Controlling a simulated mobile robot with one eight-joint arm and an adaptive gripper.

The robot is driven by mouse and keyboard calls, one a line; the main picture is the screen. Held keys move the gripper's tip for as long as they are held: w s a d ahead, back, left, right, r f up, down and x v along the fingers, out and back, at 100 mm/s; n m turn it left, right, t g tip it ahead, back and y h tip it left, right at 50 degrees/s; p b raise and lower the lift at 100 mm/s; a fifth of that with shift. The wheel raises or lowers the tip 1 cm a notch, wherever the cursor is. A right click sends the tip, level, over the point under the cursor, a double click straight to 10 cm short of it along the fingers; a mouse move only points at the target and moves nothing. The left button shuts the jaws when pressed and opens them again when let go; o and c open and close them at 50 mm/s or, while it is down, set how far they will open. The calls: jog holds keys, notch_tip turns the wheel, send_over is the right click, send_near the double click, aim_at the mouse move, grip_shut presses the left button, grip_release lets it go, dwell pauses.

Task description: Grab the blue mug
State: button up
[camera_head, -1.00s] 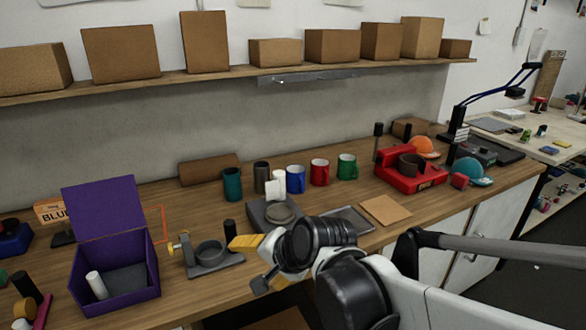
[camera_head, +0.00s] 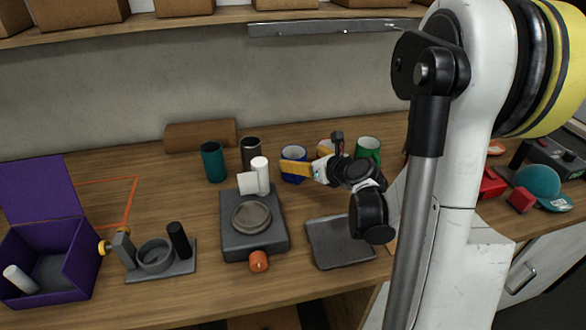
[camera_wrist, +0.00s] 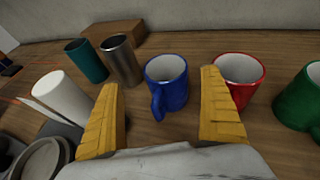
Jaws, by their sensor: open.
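The blue mug (camera_wrist: 176,95) stands upright on the wooden workbench, white inside, with its handle toward my gripper in the wrist view. In the head view the blue mug (camera_head: 290,176) is partly hidden by a yellow finger of mine. My gripper (camera_wrist: 160,108) is open, its yellow fingers spread apart. In the wrist view the mug shows between and just beyond the fingertips. The right fingertip lies between the blue mug and the red mug. My gripper (camera_head: 310,171) also shows in the head view. I cannot tell whether a finger touches the mug.
The red mug (camera_wrist: 238,75) stands close on the right, with a green mug (camera_wrist: 300,100) beyond it. On the left are a metal cup (camera_wrist: 121,62), a teal cup (camera_wrist: 86,62) and a white cylinder (camera_wrist: 62,98). A grey device (camera_head: 255,238) stands in front.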

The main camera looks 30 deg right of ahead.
aim_at(288, 152)
jog(key=x, duration=0.2)
jog(key=b+x, duration=0.1)
jog(key=x, duration=0.1)
jog(key=d+b+x, duration=0.1)
jog(key=x, duration=0.1)
jog(key=shift+f, duration=0.45)
jog(key=c, duration=1.5)
jog(key=shift+r, duration=0.1)
jog(key=shift+r, duration=0.1)
